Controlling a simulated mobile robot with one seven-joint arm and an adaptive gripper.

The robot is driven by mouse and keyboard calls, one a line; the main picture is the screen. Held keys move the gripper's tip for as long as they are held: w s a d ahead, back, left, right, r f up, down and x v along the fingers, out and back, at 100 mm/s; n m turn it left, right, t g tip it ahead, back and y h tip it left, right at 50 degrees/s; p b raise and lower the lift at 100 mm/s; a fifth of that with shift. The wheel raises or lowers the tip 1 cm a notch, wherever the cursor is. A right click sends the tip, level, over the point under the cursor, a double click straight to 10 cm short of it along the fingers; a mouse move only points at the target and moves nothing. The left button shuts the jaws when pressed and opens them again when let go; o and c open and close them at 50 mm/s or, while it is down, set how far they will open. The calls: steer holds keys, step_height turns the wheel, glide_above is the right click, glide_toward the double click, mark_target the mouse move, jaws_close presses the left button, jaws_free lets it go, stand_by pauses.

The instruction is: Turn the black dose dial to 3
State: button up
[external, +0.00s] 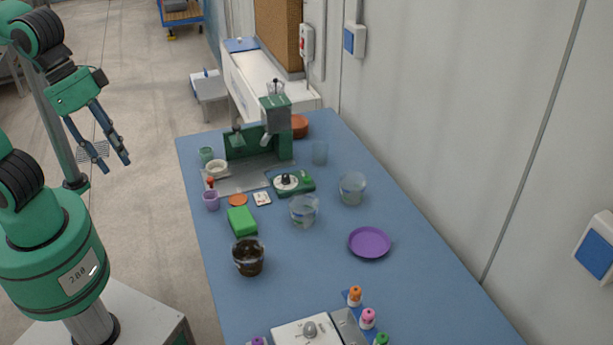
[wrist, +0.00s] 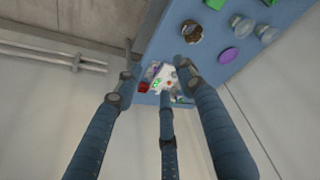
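The black dose dial (external: 287,180) is a small dark knob on a round white plate, on a low green base (external: 306,181). It stands on the blue table toward the far half. Its setting and numbers are too small to read in the external view, and I cannot make it out in the wrist view. My gripper (external: 116,165) hangs in the air left of the table, well apart from the dial. In the wrist view its fingers (wrist: 160,76) are spread with nothing held between them.
A green stand machine (external: 258,142) rises behind the dial. Clear beakers (external: 304,210) (external: 352,188) stand close to its right. A green block (external: 241,220), a brown-filled cup (external: 249,257) and a purple plate (external: 369,242) lie nearer. A white box with a grey knob (external: 310,330) is at the front.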

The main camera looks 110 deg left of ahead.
steer(key=w+a+n+g+p, duration=0.1)
steer(key=w+a+n+p, duration=0.1)
steer(key=w+a+n, duration=0.55)
steer(key=n+g+p, duration=0.3)
steer(key=n+p, duration=0.3)
steer(key=n, duration=0.4)
glide_above(286, 175)
step_height(286, 175, down, 22)
steer(key=shift+s+r+n+h, duration=0.1)
steer(key=shift+n+h, duration=0.15)
steer(key=shift+h, duration=0.05)
step_height(286, 175, down, 14)
steer(key=shift+r+b, duration=0.1)
steer(key=shift+b, duration=0.7)
jaws_close()
